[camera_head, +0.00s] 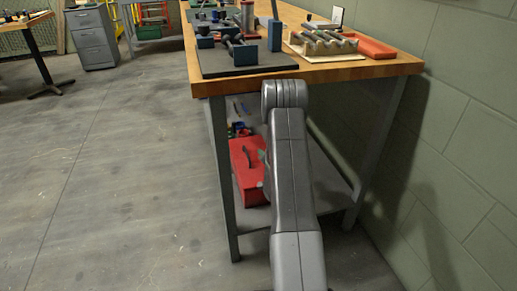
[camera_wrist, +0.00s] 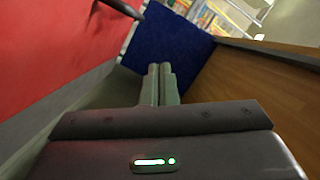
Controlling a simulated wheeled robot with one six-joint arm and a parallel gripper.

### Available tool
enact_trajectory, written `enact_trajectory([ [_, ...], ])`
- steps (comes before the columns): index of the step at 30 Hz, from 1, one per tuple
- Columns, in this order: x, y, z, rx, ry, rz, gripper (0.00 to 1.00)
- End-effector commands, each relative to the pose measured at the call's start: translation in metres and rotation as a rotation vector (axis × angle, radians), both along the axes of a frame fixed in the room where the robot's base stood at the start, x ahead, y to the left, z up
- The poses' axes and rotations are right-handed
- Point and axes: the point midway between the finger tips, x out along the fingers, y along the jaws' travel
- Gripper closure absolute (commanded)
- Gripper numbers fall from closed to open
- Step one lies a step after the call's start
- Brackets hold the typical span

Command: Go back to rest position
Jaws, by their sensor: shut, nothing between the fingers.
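My gripper (camera_wrist: 159,72) shows in the wrist view with its two pale fingers side by side and together, nothing between them. A large red surface with a dark handle fills the left of that view. It looks like the red toolbox (camera_head: 245,178) that stands under the workbench in the head view. My grey arm (camera_head: 290,170) reaches up in front of the near end of the workbench (camera_head: 345,71). In the head view my gripper is mostly hidden behind the arm.
On the bench are a dark mat (camera_head: 222,65) with blue blocks, a rack of rods (camera_head: 322,42) and a red tray (camera_head: 372,48). A block wall (camera_head: 465,110) is close on the right. The floor (camera_head: 110,170) to the left is clear. A blue panel (camera_wrist: 165,45) is beyond my fingers.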

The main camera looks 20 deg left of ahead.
Motion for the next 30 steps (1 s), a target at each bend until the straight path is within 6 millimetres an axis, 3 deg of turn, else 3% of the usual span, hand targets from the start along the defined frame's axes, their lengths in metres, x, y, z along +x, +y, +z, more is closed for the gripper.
enact_trajectory([
  [6, -0.023, -0.021, 0.008, -0.001, 0.002, -0.001, 1.00],
  [14, -0.029, -0.025, 0.008, 0.000, -0.001, 0.001, 1.00],
  [23, -0.025, -0.022, 0.006, 0.001, -0.002, 0.000, 1.00],
  [30, 0.000, 0.001, -0.003, 0.001, -0.004, 0.003, 1.00],
])
